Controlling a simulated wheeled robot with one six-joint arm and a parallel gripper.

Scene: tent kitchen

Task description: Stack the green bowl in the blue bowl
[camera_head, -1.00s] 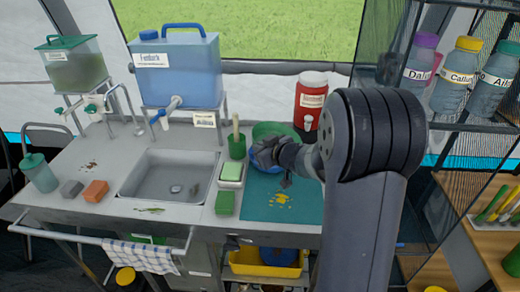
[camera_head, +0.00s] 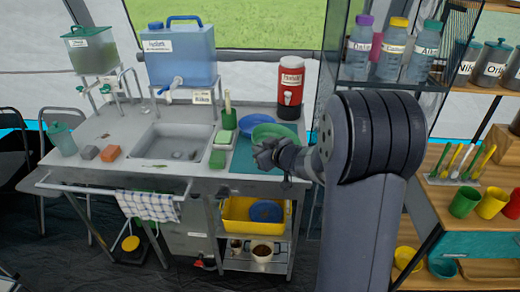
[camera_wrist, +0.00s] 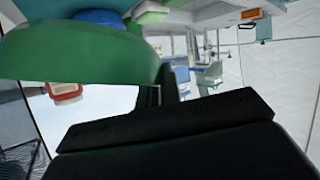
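My gripper appears shut on the bowl's wall; the grip is mostly hidden. The blue bowl (camera_head: 251,121) stands on the counter, behind and left of the green bowl, which covers part of it. A blue patch of it shows past the green bowl in the wrist view (camera_wrist: 98,17).
A red jug (camera_head: 290,88) stands at the counter's back right. A green cup with a brush (camera_head: 228,118), a sponge tray (camera_head: 224,138) and the sink (camera_head: 172,142) lie left. A shelf of bottles (camera_head: 392,55) rises right. A yellow bin (camera_head: 238,226) sits below.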

